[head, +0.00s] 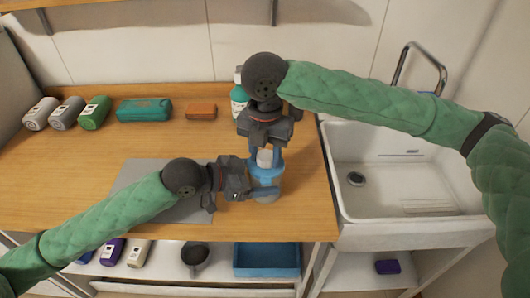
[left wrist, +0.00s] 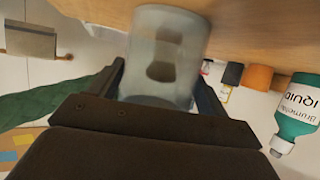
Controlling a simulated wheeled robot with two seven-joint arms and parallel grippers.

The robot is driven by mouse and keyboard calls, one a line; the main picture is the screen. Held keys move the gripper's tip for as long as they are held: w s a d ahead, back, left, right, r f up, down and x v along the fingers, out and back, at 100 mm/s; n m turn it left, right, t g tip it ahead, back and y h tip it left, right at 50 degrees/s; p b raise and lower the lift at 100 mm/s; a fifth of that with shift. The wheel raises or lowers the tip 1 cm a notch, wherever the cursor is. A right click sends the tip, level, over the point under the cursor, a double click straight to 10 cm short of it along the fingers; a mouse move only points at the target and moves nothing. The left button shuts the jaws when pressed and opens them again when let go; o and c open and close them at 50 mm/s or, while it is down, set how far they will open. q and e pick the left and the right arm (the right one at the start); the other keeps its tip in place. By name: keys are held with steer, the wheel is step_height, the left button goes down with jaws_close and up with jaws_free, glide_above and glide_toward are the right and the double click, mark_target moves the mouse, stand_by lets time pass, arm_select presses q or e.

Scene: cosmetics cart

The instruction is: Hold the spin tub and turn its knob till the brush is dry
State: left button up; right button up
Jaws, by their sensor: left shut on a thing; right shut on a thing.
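The spin tub (head: 267,176) stands upright on the wooden counter near its front right. In the left wrist view it is a cloudy, see-through cylinder (left wrist: 168,45) with dark shapes inside; I cannot tell whether these are the brush. My left gripper (head: 262,187) comes in level from the left and is shut around the tub's side; its fingers flank the tub in the left wrist view (left wrist: 160,90). My right gripper (head: 266,156) points down from above and is shut on the pale knob (head: 264,158) on top. The knob is partly hidden by the fingers.
A teal bottle (head: 239,99) stands behind my right gripper. A teal case (head: 144,110), an orange-brown block (head: 201,112) and several bottles line the back. A grey mat (head: 137,174) lies left of the tub. The white sink (head: 385,215) is at the right.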

mark_target(265, 156)
steer(key=shift+w, duration=0.1)
stand_by(0.3)
steer(key=o, duration=1)
steer(key=shift+r, duration=0.1)
step_height(265, 156, up, 12)
steer(key=shift+f, duration=0.1)
